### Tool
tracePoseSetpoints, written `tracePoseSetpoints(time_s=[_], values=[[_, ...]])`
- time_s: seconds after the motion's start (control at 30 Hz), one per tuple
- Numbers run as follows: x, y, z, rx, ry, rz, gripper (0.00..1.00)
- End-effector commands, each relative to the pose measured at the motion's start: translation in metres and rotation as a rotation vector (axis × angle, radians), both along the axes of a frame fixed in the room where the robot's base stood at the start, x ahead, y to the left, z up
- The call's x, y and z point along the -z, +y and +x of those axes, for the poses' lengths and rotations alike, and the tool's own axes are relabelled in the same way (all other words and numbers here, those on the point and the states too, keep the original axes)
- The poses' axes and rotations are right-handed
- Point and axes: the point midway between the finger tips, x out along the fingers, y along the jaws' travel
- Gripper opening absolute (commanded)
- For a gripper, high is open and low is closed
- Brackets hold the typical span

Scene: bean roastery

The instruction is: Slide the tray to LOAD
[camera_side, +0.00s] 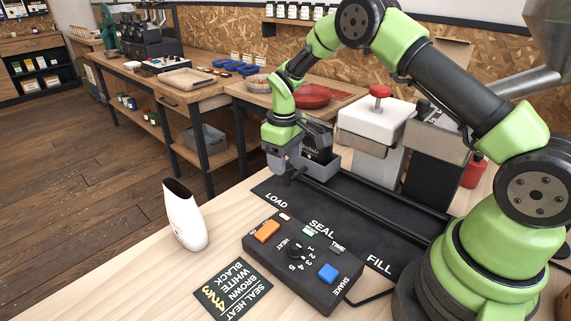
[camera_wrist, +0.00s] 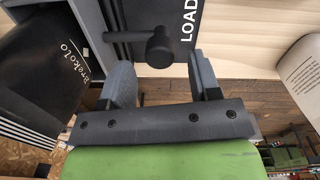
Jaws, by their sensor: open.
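The grey tray (camera_side: 323,171) stands at the LOAD end of the black track (camera_side: 345,222), beside the LOAD lettering, and carries an upright black bag (camera_side: 319,140). My gripper (camera_side: 286,173) is over the LOAD end, just left of the tray and partly covering it. In the wrist view my gripper (camera_wrist: 160,72) is open, with a dark round-ended knob (camera_wrist: 160,47) between its fingers, apparently untouched. The tray's grey edge (camera_wrist: 92,22) and the bag (camera_wrist: 42,75) show at the left there, and the LOAD lettering is at the top.
A control box (camera_side: 300,262) with orange, green and blue buttons lies in front of the track. A white scoop-like vessel (camera_side: 185,217) and a dark label card (camera_side: 235,290) are at the left. A white machine with a red knob (camera_side: 376,118) stands behind the track.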

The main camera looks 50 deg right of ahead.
Motion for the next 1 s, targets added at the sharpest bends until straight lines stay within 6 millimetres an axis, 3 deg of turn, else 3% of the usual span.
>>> tracePoseSetpoints(time_s=[0.3,0.5,0.83,1.0], values=[[-0.062,0.002,0.000,-0.001,-0.006,-0.002,0.57],[-0.077,0.003,0.000,-0.002,-0.003,-0.003,0.57],[-0.080,0.003,-0.001,0.000,-0.005,-0.001,0.57],[-0.111,0.010,-0.011,0.036,-0.058,0.013,0.57]])
